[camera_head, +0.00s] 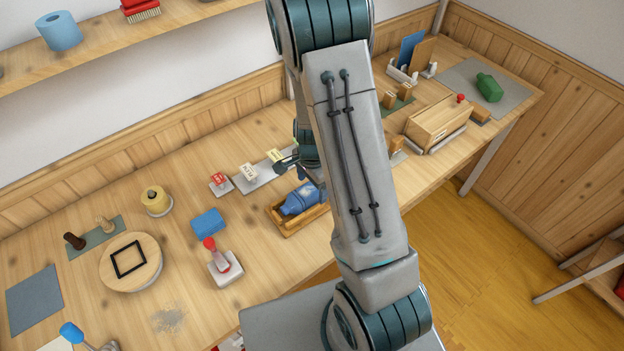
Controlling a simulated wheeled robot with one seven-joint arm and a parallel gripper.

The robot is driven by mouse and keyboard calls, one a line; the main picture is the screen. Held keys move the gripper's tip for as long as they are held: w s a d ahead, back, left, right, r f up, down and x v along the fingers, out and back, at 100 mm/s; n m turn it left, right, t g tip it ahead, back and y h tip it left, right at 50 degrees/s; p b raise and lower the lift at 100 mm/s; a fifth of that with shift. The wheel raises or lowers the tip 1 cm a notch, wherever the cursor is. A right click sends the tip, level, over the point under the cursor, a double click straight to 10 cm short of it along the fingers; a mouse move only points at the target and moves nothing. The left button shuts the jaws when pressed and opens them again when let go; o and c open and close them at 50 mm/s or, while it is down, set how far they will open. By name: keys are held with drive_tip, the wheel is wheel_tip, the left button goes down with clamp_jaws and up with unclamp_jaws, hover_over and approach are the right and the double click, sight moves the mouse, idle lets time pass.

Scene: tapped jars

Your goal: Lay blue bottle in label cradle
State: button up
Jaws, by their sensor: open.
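The blue bottle (301,199) lies on its side in a small wooden cradle (291,229) near the table's front edge, left of my arm. Its neck points left. The cradle's right end is hidden behind my arm. My gripper (284,163) is above and behind the bottle in the picture, beside the yellow block. Its dark fingers are apart and empty, and it does not hold the bottle. Part of the gripper and wrist is hidden behind my forearm.
Small red, white and yellow blocks stand behind.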

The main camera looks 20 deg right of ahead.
wheel_tip(320, 180, up, 14)
idle(0.6)
drive_tip(key=shift+f, duration=0.1)
drive_tip(key=s+a+r+n+t, duration=0.2)
drive_tip(key=s+r+n+t, duration=0.1)
drive_tip(key=s+r+n, duration=1)
drive_tip(key=shift+s+a+r+n+t, duration=0.4)
drive_tip(key=shift+s+n, duration=0.3)
drive_tip(key=shift+s, duration=0.4)
